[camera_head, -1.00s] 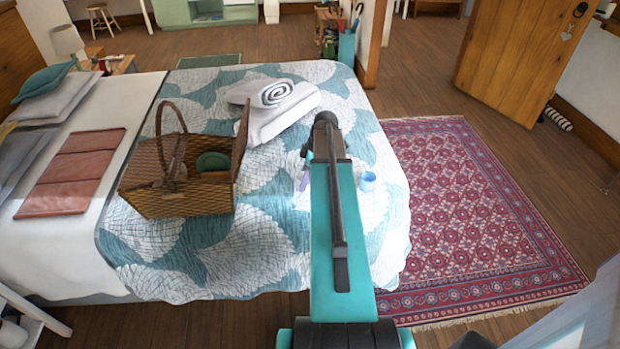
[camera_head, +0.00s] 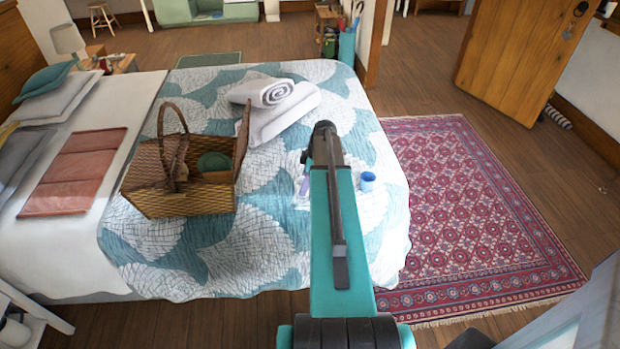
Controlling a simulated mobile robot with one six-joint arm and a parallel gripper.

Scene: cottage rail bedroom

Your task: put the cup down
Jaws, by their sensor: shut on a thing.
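My arm reaches forward over the bed. My gripper (camera_head: 305,157) is mostly hidden behind the arm's dark end, with only a small grey part showing at its left. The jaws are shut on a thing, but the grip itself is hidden. I cannot tell whether the blue thing touches the bed or the jaws.
The bed has a teal and white patterned quilt (camera_head: 265,245). A wicker basket (camera_head: 180,203) stands left of my arm, and white towels (camera_head: 285,118) lie beyond it. Quilt nearer me is clear. A red rug (camera_head: 465,200) lies right.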

